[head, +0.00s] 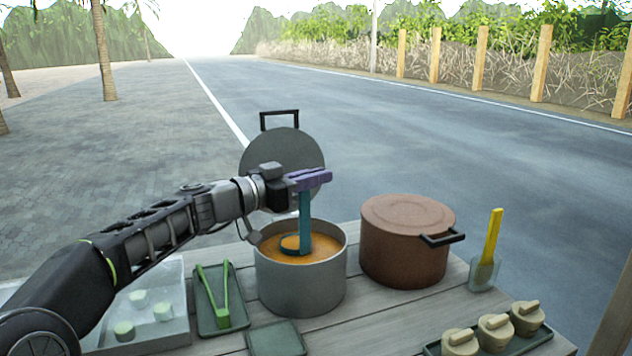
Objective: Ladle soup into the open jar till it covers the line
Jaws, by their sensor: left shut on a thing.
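My left gripper (310,179), with purple fingers, is shut on the upright teal handle of a ladle (305,215), above a grey pot (301,287). The ladle's bowl is down at the surface of the orange soup (322,250) in that pot, left of its middle. The pot is open, and its grey round lid (283,148) stands upright behind it, partly hidden by my gripper. I cannot make out an open jar with a line. Several beige lidded pots (495,332) sit at the lower right. My right gripper is not in view.
A brown lidded pot (405,255) stands right of the grey pot. A clear cup (484,274) holds a yellow utensil (493,237). Green tongs (222,318) lie on a dark tray (237,292). A clear box (172,281) with pale pieces is at left. A flat green tray (275,340) lies in front.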

